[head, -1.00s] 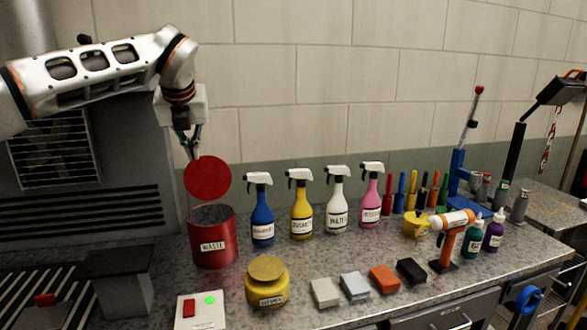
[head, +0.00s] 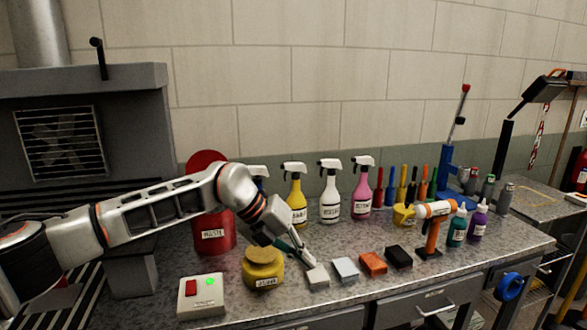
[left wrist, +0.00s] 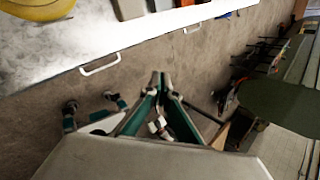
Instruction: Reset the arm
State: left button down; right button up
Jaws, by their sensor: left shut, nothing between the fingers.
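My left arm comes in from the left over the bench. Its gripper (head: 308,260) points down and right, above the light grey block (head: 317,277) near the bench front, and I cannot tell whether it touches it. The gripper also shows in the left wrist view (left wrist: 160,82), with its fingertips together and nothing between them, above the floor beyond the bench edge. The arm hides part of the red waste bin (head: 213,238) and most of the blue spray bottle (head: 257,172). My right gripper is out of view.
A yellow jar (head: 263,266) and a switch box with a green light (head: 202,297) stand close to the arm. More blocks lie to the right, such as the orange one (head: 373,263). Spray bottles (head: 330,200) stand behind. An orange-white tool (head: 433,230) stands further right.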

pick_arm(q)
jog(key=s+d+f+n+g+h, duration=0.1)
jog(key=s+d+n+g+h, duration=0.1)
jog(key=s+d+h, duration=0.85)
jog(key=a+f+n+t+y, duration=1)
jog(key=a+f+n+t, duration=0.85)
jog(key=n, duration=0.75)
jog(key=s+a+f+n+g+y, duration=0.6)
jog(key=s+a+f+g, duration=0.1)
jog(key=s+a+f, duration=1)
notch_tip(320, 180, down, 3)
jog(key=shift+s+r, duration=0.1)
jog(key=shift+s, duration=1.1)
